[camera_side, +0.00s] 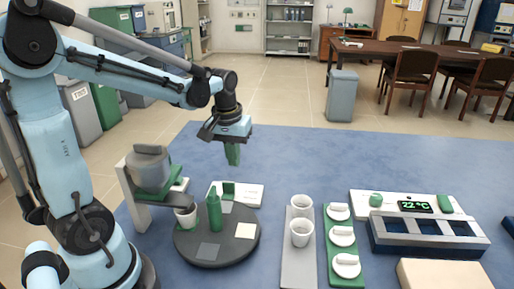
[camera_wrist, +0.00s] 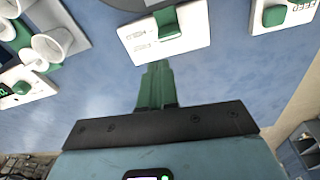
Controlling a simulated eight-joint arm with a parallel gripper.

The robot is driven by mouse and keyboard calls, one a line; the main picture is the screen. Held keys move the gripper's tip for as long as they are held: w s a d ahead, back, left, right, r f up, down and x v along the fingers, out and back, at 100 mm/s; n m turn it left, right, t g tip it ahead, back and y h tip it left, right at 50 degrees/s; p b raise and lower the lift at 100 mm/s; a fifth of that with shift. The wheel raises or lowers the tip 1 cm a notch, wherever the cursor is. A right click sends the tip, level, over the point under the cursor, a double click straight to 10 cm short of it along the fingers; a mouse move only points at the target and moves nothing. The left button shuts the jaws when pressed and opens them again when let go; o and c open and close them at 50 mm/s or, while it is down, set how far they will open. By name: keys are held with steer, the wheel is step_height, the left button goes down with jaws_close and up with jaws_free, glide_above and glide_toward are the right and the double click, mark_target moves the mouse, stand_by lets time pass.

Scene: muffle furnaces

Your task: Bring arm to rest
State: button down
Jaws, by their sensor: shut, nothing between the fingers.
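My gripper (camera_side: 233,155) has green fingers and hangs above the blue table in the side view, pointing down. Its fingers are together with nothing between them. In the wrist view my gripper (camera_wrist: 157,72) also shows closed, pointing towards a white panel with a green block. My arm is stretched out from the left over the table and touches nothing that I can see.
Below are a dark round turntable (camera_side: 233,246), a white panel (camera_side: 252,194), and a stand with a grey drum (camera_side: 150,170). White cups (camera_side: 301,232), a green tray (camera_side: 333,273) and a display unit reading 22 °C (camera_side: 413,206) stand right. The table's back is clear.

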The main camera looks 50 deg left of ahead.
steer(key=s+d+r+m+t, duration=0.1)
steer(key=s+d+m+t, duration=0.1)
steer(key=d, duration=0.3)
steer(key=s+d+r+m+t, duration=0.1)
steer(key=s+d+m+t, duration=0.2)
steer(key=d+m+t, duration=0.1)
steer(key=shift+d+r+m, duration=0.4)
steer(key=shift+d+m, duration=0.3)
steer(key=shift+d, duration=0.15)
